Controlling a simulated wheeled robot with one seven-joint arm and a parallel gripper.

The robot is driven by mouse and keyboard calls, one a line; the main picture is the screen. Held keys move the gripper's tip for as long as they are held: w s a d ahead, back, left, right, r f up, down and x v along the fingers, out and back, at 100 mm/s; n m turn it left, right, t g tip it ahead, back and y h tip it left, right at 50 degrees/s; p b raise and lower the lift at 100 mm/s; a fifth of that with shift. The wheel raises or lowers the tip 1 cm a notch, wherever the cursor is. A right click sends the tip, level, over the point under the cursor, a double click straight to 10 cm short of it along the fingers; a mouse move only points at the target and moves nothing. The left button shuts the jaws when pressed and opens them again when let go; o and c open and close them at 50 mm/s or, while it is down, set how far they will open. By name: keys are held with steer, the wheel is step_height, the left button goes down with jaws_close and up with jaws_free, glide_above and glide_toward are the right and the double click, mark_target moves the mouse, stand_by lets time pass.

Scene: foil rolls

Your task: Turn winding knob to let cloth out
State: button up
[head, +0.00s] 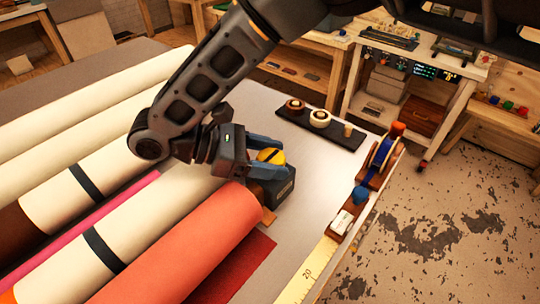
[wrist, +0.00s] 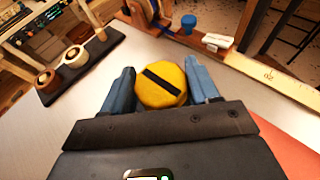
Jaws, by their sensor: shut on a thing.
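A yellow winding knob (wrist: 160,84) with a black bar across its face sits between the blue fingers of my gripper (wrist: 161,88) in the wrist view. My gripper is shut on it. In the head view the knob (head: 270,156) sits on a dark box (head: 278,190) at the end of the rolls, and my gripper (head: 266,160) comes at it from the left. A coral roll (head: 190,245) lies just below, with a flat red sheet of cloth (head: 238,270) on the table beside it. The knob's lower part is hidden.
Several pale rolls (head: 100,120) lie to the left. A dark rack with small spools (head: 320,135) stands behind. A blue spool on a wooden holder (head: 380,160) and a yellow ruler (head: 310,275) line the right edge. The grey tabletop (head: 318,200) between them is clear.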

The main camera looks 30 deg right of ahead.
steer(key=shift+s+d+f+n+t+h, duration=0.1)
steer(key=shift+d+n+t+h, duration=0.05)
steer(key=shift+n+t+h, duration=0.2)
stand_by(0.3)
steer(key=o, duration=1)
steer(key=shift+c, duration=0.2)
steer(key=b+v, duration=0.1)
steer(key=v, duration=0.7)
steer(key=shift+d, duration=0.1)
